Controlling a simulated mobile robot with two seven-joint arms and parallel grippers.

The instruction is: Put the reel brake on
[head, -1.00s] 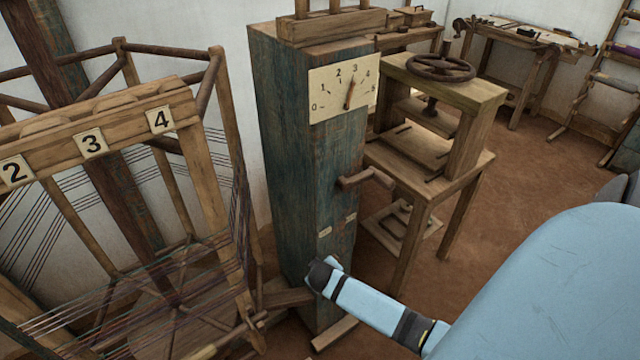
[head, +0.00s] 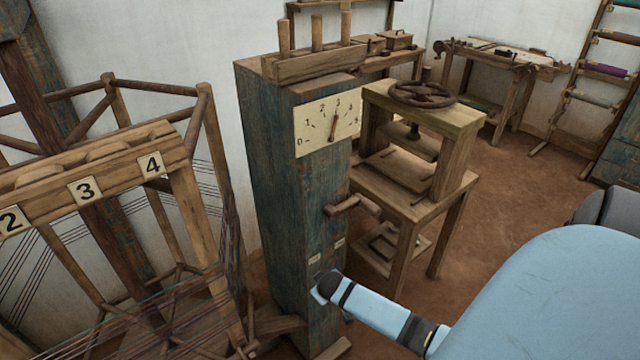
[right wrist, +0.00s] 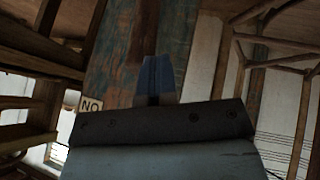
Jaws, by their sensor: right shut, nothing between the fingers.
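The tall blue-painted wooden post (head: 290,190) stands mid-view with a numbered dial (head: 328,131) and a wooden crank handle (head: 352,204). Two small pale labels, a left one (head: 315,258) and a right one (head: 339,242), sit low on its front. In the right wrist view one label (right wrist: 90,104) reads ON, upside down. My right gripper (head: 322,288) is shut and empty, just below the labels, close to the post; I cannot tell whether it touches. A brown wooden strip (right wrist: 146,35) shows beyond its fingers (right wrist: 158,78). I cannot make out a brake lever for certain. My left gripper is out of view.
A wooden frame with numbered plates (head: 85,191) and strung threads stands close on the left. A press with a handwheel (head: 422,94) stands behind the post to the right. A workbench (head: 500,60) is farther back. The floor (head: 510,190) at right is open.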

